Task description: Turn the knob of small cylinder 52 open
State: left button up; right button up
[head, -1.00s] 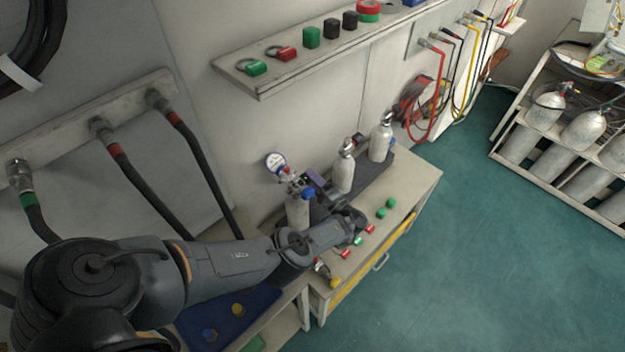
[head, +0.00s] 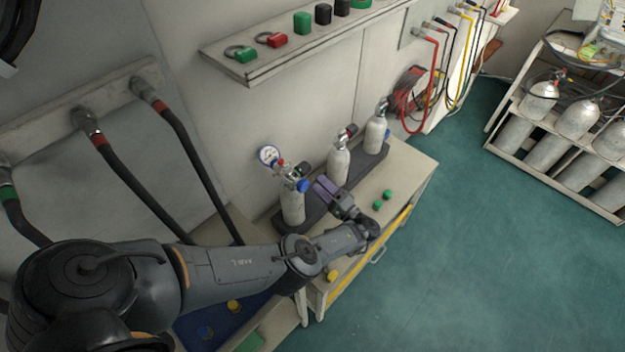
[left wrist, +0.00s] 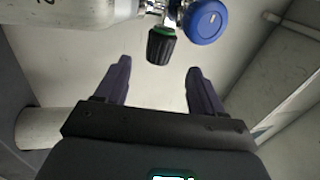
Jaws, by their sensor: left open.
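Three small grey cylinders stand upright in a dark holder (head: 317,212) on the bench. The nearest small cylinder (head: 292,208) carries a round gauge (head: 268,155), a blue round part (head: 303,186) and a dark knob. In the left wrist view, the black knob with a green ring (left wrist: 161,46) hangs from a metal valve beside the blue round part (left wrist: 204,21). Part of a cylinder body (left wrist: 60,14) shows there with cut-off marking, so its number is not fully readable. My left gripper (head: 324,188) is open and empty just right of this valve. The knob sits ahead of the finger gap, apart from both fingertips.
The middle cylinder (head: 339,166) and far cylinder (head: 375,135) stand further along the holder. Green pieces (head: 382,200) and a yellow piece (head: 332,275) lie on the bench (head: 415,165). Hoses (head: 195,165) hang at left. A wall shelf (head: 262,68) is above.

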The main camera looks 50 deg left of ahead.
pick_arm(q)
jog(key=b+v, duration=0.1)
jog(key=v, duration=0.3)
dwell(0.4)
